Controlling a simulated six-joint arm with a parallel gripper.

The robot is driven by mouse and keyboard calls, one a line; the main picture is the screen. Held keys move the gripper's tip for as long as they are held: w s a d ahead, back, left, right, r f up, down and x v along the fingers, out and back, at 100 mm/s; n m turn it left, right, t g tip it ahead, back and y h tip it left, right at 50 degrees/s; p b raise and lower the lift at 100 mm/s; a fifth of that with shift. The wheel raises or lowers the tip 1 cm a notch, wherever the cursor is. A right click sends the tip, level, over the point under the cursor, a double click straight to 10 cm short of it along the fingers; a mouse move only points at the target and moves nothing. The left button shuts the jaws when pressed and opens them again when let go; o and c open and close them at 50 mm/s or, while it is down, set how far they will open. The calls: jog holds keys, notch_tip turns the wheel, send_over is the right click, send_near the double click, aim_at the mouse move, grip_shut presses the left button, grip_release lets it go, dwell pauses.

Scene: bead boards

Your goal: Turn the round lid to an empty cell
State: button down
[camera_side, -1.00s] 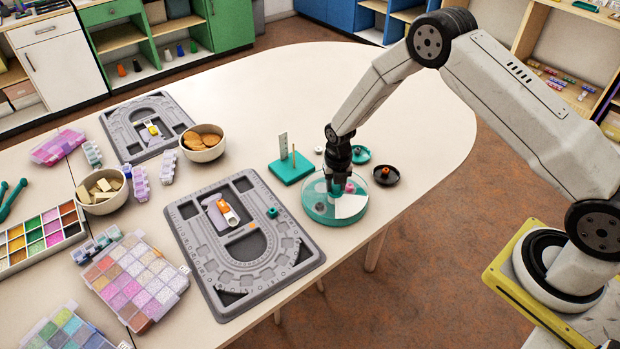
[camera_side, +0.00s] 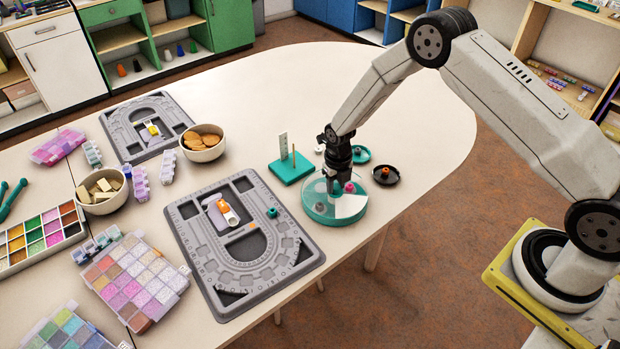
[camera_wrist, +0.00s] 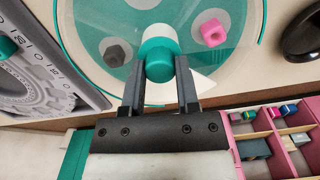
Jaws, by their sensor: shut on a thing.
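The round box with its clear lid (camera_side: 316,184) and teal rim (camera_side: 322,221) stands near the table's right edge. A white wedge (camera_side: 350,207) shows on its near right side. In the wrist view the lid's teal knob (camera_wrist: 160,60) rises at the centre, and my gripper (camera_wrist: 158,82) is shut on it, one finger on each side. A pink bead (camera_wrist: 212,33) lies in a cell to the right of the knob, and a dark grey bead (camera_wrist: 113,52) lies in one to the left. My fingers partly hide the near side of the box.
A grey bead board (camera_side: 290,262) lies left of the box, with a small teal piece on it. A teal stand (camera_side: 290,168) with upright pegs is behind left. A dark dish (camera_side: 386,176) and a teal dish (camera_side: 361,155) sit close behind the box.

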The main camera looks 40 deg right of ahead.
aim_at(336, 186)
jog(key=shift+c, duration=1.7)
grip_release()
jog(key=shift+r, duration=0.1)
jog(key=shift+r, duration=3.85)
